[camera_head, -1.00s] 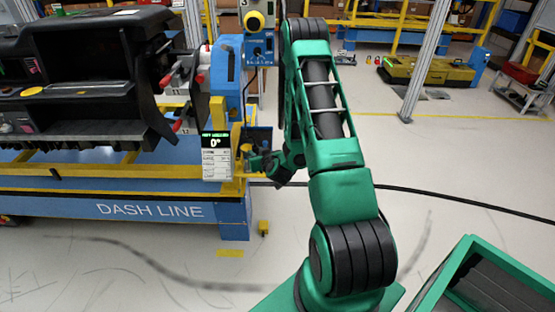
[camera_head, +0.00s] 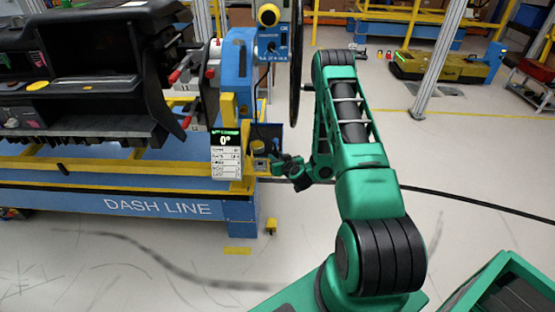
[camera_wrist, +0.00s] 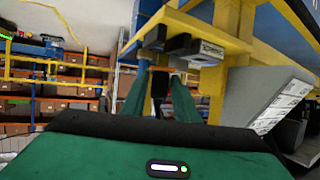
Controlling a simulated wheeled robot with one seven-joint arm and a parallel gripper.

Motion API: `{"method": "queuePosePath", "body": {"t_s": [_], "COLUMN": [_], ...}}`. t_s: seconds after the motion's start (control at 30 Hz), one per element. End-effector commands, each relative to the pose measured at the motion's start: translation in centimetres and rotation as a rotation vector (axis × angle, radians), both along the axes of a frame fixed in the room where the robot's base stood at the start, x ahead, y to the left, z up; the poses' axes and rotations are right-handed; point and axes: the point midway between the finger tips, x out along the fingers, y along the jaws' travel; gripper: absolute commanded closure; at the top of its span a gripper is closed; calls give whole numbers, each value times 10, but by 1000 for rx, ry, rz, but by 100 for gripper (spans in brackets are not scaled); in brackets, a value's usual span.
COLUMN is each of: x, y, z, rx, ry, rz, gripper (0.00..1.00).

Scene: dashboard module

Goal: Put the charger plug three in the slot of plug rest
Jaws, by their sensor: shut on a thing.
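My gripper (camera_wrist: 161,100) is shut on a small dark object, the charger plug (camera_wrist: 160,84), between its two green fingers. A little orange shows beside it; its number cannot be read. In the head view my gripper (camera_head: 276,166) is beside the yellow bracket at the right end of the dash line bench. A small holder (camera_head: 259,147) with a dark recess and yellow parts is on that bracket, close to the fingers. I cannot tell for certain that it is the plug rest, and its slot is not clear. The held plug is too small to make out there.
The screen panel (camera_head: 226,154) reading 0° hangs just left of my gripper; it also shows in the wrist view (camera_wrist: 280,106). A yellow frame (camera_wrist: 200,25) with dark blocks is close above the fingers. The blue bench (camera_head: 150,205) extends left.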

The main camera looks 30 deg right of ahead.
Motion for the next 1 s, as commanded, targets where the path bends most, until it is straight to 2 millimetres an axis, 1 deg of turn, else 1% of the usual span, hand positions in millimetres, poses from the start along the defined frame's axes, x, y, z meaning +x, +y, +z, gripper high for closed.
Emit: {"method": "queuePosePath", "body": {"t_s": [0.27, 0.53, 0.57, 0.6, 0.63, 0.9, 1.0], "x": [0, 1, 1, 1, 1, 1, 1], "y": [1, 2, 2, 2, 2, 2, 1], "z": [-1, -7, -7, -7, -7, -6, -3], "rx": [-1, -1, -1, -1, -1, 0, 0], "ry": [0, 0, 0, 0, 0, 0, -1], "rz": [1, 4, 3, 3, 3, 2, 1], "gripper": [96, 96, 65, 56, 54, 54, 54]}}
